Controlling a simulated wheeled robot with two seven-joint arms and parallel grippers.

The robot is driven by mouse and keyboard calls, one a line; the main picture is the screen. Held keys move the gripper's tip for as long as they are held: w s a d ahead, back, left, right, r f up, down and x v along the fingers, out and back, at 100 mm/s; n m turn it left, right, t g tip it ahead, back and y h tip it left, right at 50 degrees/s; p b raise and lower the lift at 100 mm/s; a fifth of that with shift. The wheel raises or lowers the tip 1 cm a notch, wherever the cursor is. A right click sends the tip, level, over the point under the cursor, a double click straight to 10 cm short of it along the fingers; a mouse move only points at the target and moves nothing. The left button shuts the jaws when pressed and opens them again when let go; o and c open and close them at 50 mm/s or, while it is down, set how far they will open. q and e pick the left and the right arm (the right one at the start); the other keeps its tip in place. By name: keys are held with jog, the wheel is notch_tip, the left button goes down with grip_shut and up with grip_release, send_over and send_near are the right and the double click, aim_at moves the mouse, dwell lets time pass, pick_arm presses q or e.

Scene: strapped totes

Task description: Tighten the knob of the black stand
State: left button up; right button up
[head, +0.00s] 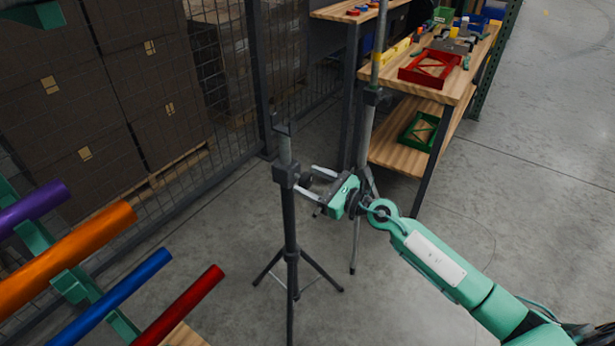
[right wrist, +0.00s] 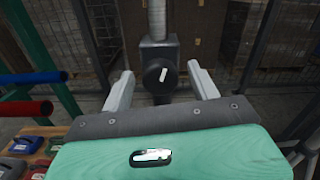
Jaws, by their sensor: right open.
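The black stand (head: 289,225) stands upright on tripod legs in the middle of the head view, with a lighter tube rising from its dark collar (head: 286,174). Its round black knob (head: 306,181) faces right, toward my right gripper (head: 307,179). In the right wrist view the knob (right wrist: 160,74) carries a white mark, tilted slightly from vertical. My right gripper (right wrist: 160,73) is open, one finger on each side of the knob with visible gaps. I cannot tell how far the fingertips reach along the knob.
A second, greyer stand (head: 361,150) is close behind the gripper. A wooden shelf (head: 396,155) with trays and parts stands at back right. Purple, orange, blue and red tubes (head: 180,306) jut in at left. A mesh fence (head: 230,75) and boxes are behind. Floor is clear at right.

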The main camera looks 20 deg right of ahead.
pick_arm(q)
jog(key=shift+f, duration=0.3)
pick_arm(e)
jog(key=shift+x, duration=0.85)
jog(key=shift+c, duration=0.4)
jog(key=c, duration=0.9)
